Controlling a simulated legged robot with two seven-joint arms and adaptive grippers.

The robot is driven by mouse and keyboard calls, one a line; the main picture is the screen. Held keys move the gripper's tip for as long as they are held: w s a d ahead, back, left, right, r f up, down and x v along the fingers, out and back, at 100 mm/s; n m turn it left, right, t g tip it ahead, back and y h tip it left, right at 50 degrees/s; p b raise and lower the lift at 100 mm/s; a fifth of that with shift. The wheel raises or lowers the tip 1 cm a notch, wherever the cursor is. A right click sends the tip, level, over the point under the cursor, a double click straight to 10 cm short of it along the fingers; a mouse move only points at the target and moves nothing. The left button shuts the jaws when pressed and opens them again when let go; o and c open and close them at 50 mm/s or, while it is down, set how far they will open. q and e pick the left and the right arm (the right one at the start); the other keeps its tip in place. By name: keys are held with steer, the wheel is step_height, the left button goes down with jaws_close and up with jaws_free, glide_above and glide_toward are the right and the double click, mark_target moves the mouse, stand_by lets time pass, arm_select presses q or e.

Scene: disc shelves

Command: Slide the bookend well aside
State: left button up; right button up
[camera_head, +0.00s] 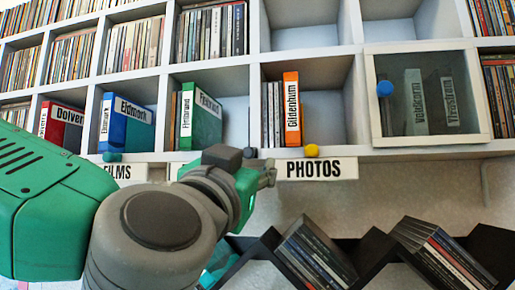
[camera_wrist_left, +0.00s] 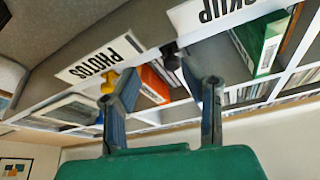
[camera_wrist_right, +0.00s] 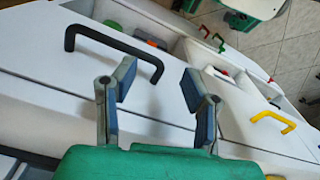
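My left gripper (camera_head: 262,175) is in front of the shelf edge, left of the PHOTOS label (camera_head: 314,169). In the left wrist view its fingers (camera_wrist_left: 168,92) are open, with nothing between them. A small black knob (camera_wrist_left: 169,48) shows beyond the gap between the fingertips; the head view shows a black knob (camera_head: 250,152) just above the gripper. My right gripper (camera_wrist_right: 157,85) is open and empty.
An orange binder (camera_head: 291,108) stands right of the strip, with a yellow knob (camera_head: 311,150) below. A glass door (camera_head: 428,97) with a blue knob covers the right compartment. A dark zigzag rack (camera_head: 375,250) holds discs below. A black handle (camera_wrist_right: 115,45) is near my right gripper.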

mark_target(245, 156)
arm_select(q)
steer(key=w, duration=0.1)
steer(key=w+a+r, duration=0.1)
steer(key=w+p, duration=0.1)
steer(key=shift+w+a+r, duration=0.2)
steer(key=shift+w+r, duration=0.05)
steer(key=shift+r, duration=0.15)
steer(key=shift+d, duration=0.8)
steer(key=shift+c, duration=0.5)
steer(key=shift+d, duration=0.15)
steer(key=c, duration=0.7)
steer(key=shift+w+a, duration=0.1)
steer(key=shift+a, duration=0.6)
jaws_close()
steer(key=shift+d+f, duration=0.1)
steer(key=shift+d, duration=0.05)
